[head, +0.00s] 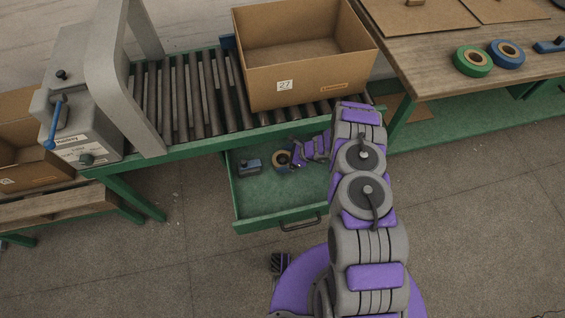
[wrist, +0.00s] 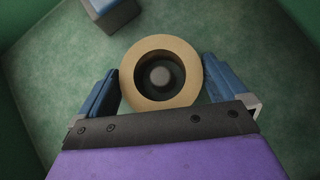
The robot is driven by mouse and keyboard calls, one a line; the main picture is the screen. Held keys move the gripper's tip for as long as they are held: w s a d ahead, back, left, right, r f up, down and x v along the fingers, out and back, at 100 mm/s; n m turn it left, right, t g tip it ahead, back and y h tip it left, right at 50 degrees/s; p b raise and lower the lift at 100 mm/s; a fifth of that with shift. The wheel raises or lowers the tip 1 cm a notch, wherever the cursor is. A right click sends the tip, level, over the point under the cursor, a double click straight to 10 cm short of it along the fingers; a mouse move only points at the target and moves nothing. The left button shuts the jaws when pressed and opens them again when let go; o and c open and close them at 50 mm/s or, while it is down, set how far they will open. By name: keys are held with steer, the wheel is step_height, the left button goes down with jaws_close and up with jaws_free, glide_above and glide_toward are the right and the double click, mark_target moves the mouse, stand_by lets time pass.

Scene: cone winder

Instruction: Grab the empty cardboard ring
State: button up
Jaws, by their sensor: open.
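The cardboard ring (wrist: 188,94) is a tan ring with a dark hollow middle. It lies in the open green drawer (head: 262,207), and in the head view the ring (head: 281,160) shows small beside my gripper. My gripper (wrist: 160,86) is open, with one blue finger on the left side of the ring and one on the right. The ring sits between the fingers, close to both; I cannot tell whether they touch it. My purple arm hides the right part of the drawer.
A blue-grey block-like object (head: 249,166) lies in the drawer left of the ring; its corner shows in the wrist view (wrist: 110,12). A roller conveyor (head: 185,95) with a cardboard box (head: 305,85) stands above. Green tape (head: 473,61) and blue tape (head: 507,54) lie on the bench.

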steer(key=shift+x, duration=1)
steer(key=shift+s+d+r, duration=0.1)
steer(key=shift+d, duration=0.05)
steer(key=shift+d, duration=0.1)
steer(key=shift+c, duration=0.7)
steer(key=c, duration=0.6)
steer(key=shift+o, duration=0.2)
